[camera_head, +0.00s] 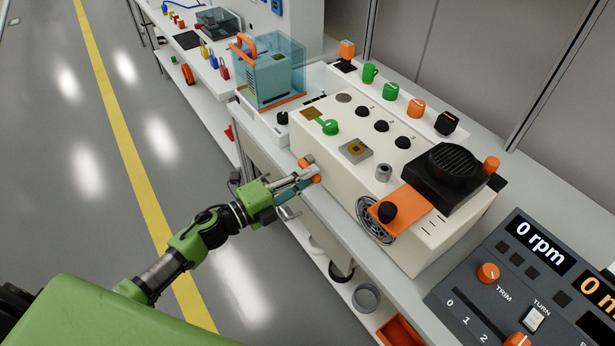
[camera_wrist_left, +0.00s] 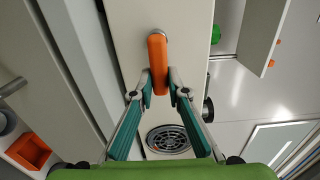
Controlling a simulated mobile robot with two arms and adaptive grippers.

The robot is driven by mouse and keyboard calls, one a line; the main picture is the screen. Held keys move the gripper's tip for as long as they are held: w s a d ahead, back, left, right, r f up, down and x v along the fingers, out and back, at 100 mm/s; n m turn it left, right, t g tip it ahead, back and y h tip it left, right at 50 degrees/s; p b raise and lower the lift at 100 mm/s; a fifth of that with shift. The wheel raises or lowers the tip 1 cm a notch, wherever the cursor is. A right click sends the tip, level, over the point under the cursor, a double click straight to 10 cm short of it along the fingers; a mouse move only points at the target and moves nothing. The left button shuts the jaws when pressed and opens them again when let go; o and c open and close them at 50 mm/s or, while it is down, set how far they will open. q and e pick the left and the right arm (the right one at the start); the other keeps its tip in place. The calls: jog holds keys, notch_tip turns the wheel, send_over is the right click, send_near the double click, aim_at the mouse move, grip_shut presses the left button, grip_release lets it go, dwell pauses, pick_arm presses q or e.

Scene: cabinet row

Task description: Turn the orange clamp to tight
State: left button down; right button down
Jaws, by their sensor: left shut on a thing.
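The orange clamp (camera_wrist_left: 157,60) is a short orange lever on a metal pivot at the side of the white machine housing (camera_head: 320,120). In the head view the orange clamp (camera_head: 307,163) shows at the front face of the housing, partly hidden by the fingers. My left gripper (camera_head: 312,172) has its fingers closed on the lever. In the left wrist view the fingertips of the left gripper (camera_wrist_left: 159,88) sit on either side of the lever's near end. My right gripper is not in view.
A round fan grille (camera_wrist_left: 168,139) is on the same face. An orange plate with a black knob (camera_head: 387,211) sits on the housing's near end. A dark control panel (camera_head: 530,285) is at the lower right. Open floor with a yellow line (camera_head: 120,130) lies left.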

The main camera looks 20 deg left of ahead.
pick_arm(q)
jog(key=c, duration=2)
grip_release()
jog(key=shift+o, duration=0.2)
jog(key=shift+s+a, duration=0.1)
jog(key=v, duration=1.1)
jog(key=shift+s+a, duration=0.3)
jog(key=shift+f, duration=0.1)
